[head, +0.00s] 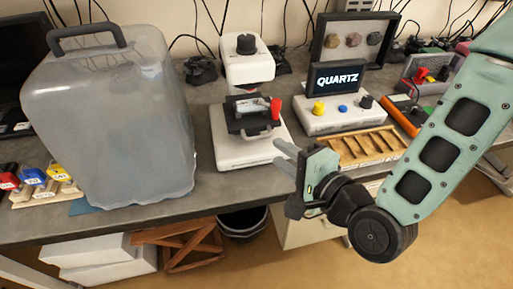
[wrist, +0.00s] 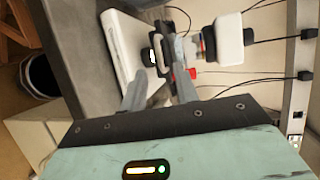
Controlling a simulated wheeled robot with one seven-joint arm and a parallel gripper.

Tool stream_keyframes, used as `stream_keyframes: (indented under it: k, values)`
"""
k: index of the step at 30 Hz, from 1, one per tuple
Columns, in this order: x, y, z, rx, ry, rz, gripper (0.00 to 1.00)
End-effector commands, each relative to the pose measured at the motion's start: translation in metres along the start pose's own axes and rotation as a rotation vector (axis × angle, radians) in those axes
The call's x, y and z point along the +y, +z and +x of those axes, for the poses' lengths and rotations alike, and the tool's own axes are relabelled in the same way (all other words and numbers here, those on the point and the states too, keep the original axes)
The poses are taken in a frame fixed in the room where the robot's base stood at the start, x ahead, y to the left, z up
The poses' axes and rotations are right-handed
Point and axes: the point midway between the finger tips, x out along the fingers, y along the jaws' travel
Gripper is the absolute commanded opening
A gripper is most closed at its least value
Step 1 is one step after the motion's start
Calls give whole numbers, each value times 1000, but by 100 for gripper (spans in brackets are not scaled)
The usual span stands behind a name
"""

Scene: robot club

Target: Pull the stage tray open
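The stage tray (head: 250,118) is a dark frame on a white scope-like instrument (head: 248,157), with a pale handle (head: 262,134) at its front and a red knob (head: 275,108) at its right. My gripper (head: 279,153) is in front and to the right of the tray, its two grey fingers pointing toward the handle. In the wrist view my gripper (wrist: 157,62) has its fingers apart, with the dark tray (wrist: 156,58) beyond and partly behind them. I see nothing held. I cannot tell whether a finger touches the handle.
A large translucent jug (head: 110,125) stands left of the instrument. A QUARTZ display (head: 337,78) on a white console and a wooden divided tray (head: 367,147) are at the right. The grey bench front (head: 215,192) is clear before the instrument. A dark bin (head: 243,224) stands below.

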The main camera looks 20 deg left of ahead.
Motion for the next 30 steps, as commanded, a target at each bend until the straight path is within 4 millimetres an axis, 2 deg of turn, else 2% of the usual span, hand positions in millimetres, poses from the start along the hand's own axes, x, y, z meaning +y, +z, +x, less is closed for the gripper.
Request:
stream_keyframes:
  k: [1, 8, 15, 21, 30]
  values:
    - [6, -1, 3, 1, -3, -3, 30]
    - [5, 2, 9, 0, -1, -2, 30]
    - [2, 2, 59, 0, 2, 0, 30]
    - [2, 2, 84, 0, 3, -1, 30]
    - [2, 2, 92, -1, 4, -1, 30]
